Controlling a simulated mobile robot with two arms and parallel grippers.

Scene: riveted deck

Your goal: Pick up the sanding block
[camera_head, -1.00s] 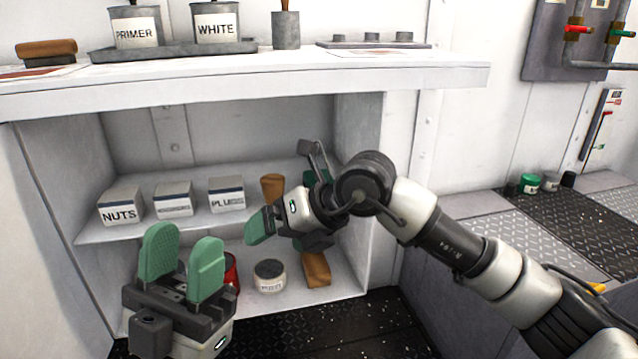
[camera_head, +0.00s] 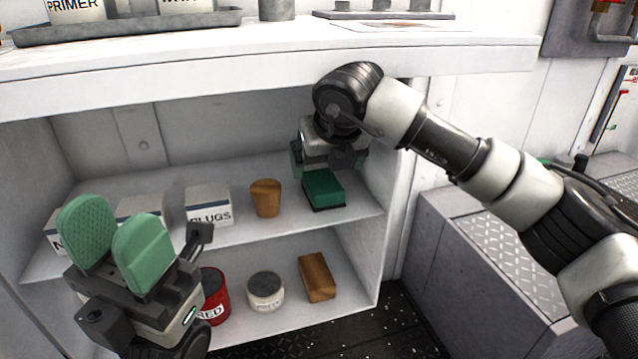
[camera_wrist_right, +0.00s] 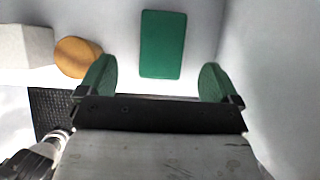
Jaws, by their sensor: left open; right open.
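A green block with a dark underside, which looks like the sanding block (camera_head: 324,189), lies on the upper shelf near its right end. In the right wrist view the green block (camera_wrist_right: 162,44) shows as an upright rectangle beyond the fingers, a little right of centre. My right gripper (camera_head: 325,164) is open and empty, just above and behind the block in the head view. In the wrist view the right gripper (camera_wrist_right: 158,82) has its green fingers apart, one to each side of the block's line, not touching it. My left gripper (camera_head: 116,238) is open and empty in front of the shelves at left.
A wooden tapered cup (camera_head: 266,198) stands left of the green block, beside the PLUGS box (camera_head: 208,205). The lower shelf holds a red can (camera_head: 214,296), a grey tin (camera_head: 265,291) and a wooden block (camera_head: 317,277). The worktop (camera_head: 250,68) overhangs the shelves; a side wall closes the right.

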